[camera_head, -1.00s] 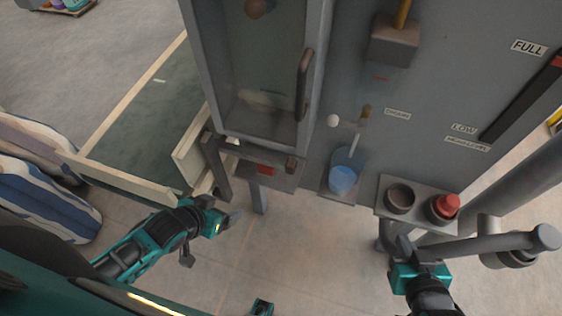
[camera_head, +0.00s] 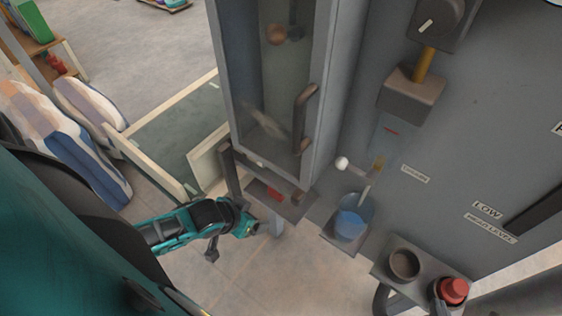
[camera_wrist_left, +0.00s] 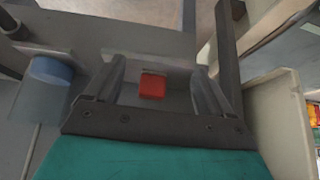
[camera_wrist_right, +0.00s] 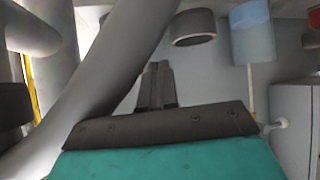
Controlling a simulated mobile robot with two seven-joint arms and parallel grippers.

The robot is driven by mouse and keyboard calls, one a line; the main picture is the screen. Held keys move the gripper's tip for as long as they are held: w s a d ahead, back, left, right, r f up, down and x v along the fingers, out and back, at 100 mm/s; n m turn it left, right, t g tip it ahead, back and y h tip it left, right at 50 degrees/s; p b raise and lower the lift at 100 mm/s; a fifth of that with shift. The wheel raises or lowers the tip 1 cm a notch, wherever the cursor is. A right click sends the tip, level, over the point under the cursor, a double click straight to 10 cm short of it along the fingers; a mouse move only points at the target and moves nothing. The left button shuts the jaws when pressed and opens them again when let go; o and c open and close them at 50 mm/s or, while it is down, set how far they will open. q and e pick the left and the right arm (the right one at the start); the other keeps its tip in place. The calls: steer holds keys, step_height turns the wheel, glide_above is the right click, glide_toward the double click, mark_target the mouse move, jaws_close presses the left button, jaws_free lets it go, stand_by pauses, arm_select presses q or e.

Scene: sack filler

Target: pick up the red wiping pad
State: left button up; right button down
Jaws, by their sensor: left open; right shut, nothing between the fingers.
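The red wiping pad (camera_head: 274,195) is a small red block on a grey shelf below the glass-fronted chamber. In the left wrist view, the red pad (camera_wrist_left: 152,86) shows between my open left fingers (camera_wrist_left: 158,72); I cannot tell whether it lies between them or beyond them. In the head view my left gripper (camera_head: 250,226) is just below and left of that shelf. My right gripper (camera_wrist_right: 157,82) is shut and empty.
A blue-filled clear cup (camera_head: 350,224) stands on a bracket right of the shelf. Further right, a holder carries an empty dark cup (camera_head: 404,264) and a red-topped one (camera_head: 453,290). A dark post (camera_head: 230,175) stands beside the shelf. Striped sacks (camera_head: 75,145) lie at left.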

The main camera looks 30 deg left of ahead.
mark_target(276, 188)
arm_select(q)
steer(key=w, duration=0.7)
steer(key=shift+w+d+b, duration=0.25)
steer(key=shift+w+b, duration=0.05)
steer(key=shift+b, duration=0.05)
steer(key=shift+w+d, duration=0.1)
steer(key=shift+w, duration=1.15)
steer(key=shift+b+x, duration=0.7)
steer(key=shift+x, duration=0.8)
steer(key=c, duration=1.1)
steer(key=shift+o, duration=0.2)
steer(key=shift+r, duration=0.15)
